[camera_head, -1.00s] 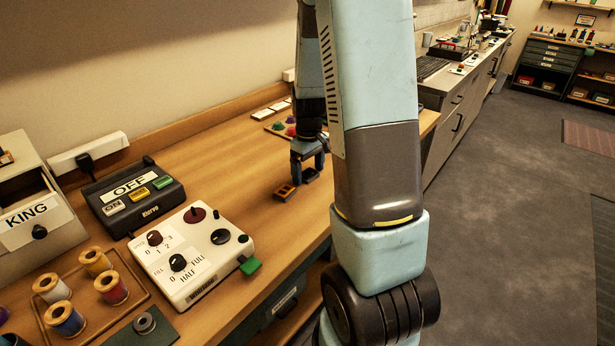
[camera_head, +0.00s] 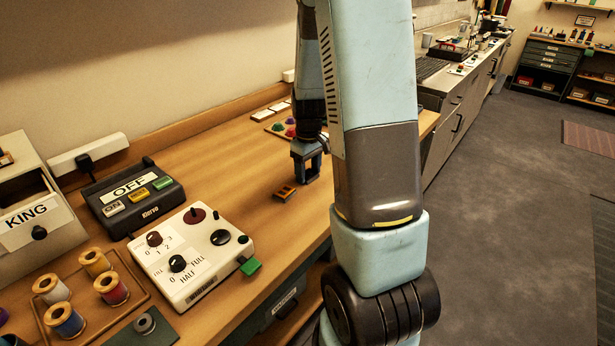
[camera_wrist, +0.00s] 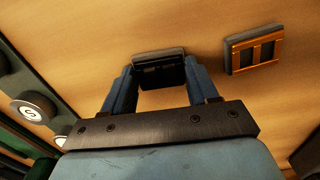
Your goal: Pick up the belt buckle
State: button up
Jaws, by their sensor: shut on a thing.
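A dark, flat, rectangular buckle-like piece (camera_wrist: 158,64) spans the gap between the fingertips of my gripper (camera_wrist: 159,78) in the wrist view. My gripper is shut on it. In the head view my gripper (camera_head: 307,178) is low over the wooden table, and the held piece is hard to make out there. A second, copper-orange rectangular buckle with two dark openings (camera_wrist: 253,51) lies apart on the table, right of the fingers in the wrist view. In the head view this orange buckle (camera_head: 285,192) lies just left of and nearer than my gripper.
A white control box with knobs (camera_head: 194,250), a dark box marked OFF (camera_head: 132,196) and a tray of thread spools (camera_head: 118,311) stand to the left. A tray with coloured pieces (camera_head: 281,129) lies behind my gripper. The table between is clear.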

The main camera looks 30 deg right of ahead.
jog(key=shift+r, duration=0.1)
jog(key=shift+r, duration=0.25)
notch_tip(320, 180, up, 2)
jog(key=shift+r, duration=0.1)
jog(key=s+a+r, duration=0.3)
jog(key=s+r, duration=0.7)
jog(key=s, duration=0.3)
jog(key=shift+s, duration=0.35)
jog(key=shift+a, duration=0.1)
